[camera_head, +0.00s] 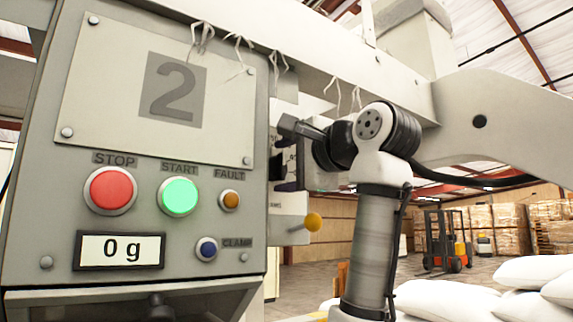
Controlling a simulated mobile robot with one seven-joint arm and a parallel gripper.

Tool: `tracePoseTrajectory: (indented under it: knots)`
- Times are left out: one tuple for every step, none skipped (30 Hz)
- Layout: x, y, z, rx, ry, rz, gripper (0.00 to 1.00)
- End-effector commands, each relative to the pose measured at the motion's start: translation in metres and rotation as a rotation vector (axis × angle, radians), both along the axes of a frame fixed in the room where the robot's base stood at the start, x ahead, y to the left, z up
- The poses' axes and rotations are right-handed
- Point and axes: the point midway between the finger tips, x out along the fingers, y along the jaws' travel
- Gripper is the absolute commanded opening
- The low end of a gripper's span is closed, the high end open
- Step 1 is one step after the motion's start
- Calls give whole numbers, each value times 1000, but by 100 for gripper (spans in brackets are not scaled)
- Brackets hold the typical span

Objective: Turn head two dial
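The head two machine panel (155,60) fills the left of the head view, with a large grey "2" on it. On its right side, beyond the panel's edge, a pale plate with dark scale marks (290,157) partly shows; the dial there is mostly hidden by the panel edge and my gripper. My gripper (289,150) reaches leftward from my wrist to this plate. One dark finger shows at the top, and dark parts show lower down by the plate. Its opening and any contact with the dial cannot be made out.
White sacks (450,299) lie at right.

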Motion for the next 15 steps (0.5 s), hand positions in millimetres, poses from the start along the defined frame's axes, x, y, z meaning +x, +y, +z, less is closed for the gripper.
tracePoseTrajectory:
  knots:
    - [0,0,0,0,0,0,69]
    - [0,0,0,0,0,0,69]
    - [0,0,0,0,0,0,69]
    - [0,0,0,0,0,0,69]
    - [0,0,0,0,0,0,69]
    - [0,0,0,0,0,0,69]
    - [0,0,0,1,-1,0,69]
    - [0,0,0,1,-1,0,69]
    - [-1,0,0,1,-1,0,69]
    - [-1,-1,0,0,-1,-1,69]
    - [-3,-2,0,0,-1,-1,69]
    - [-6,-4,-1,0,-1,-1,69]
    - [-8,-6,-1,0,-1,-2,69]
    - [-11,-9,-2,0,-2,-2,69]
    - [-17,-13,-2,1,-3,-2,69]
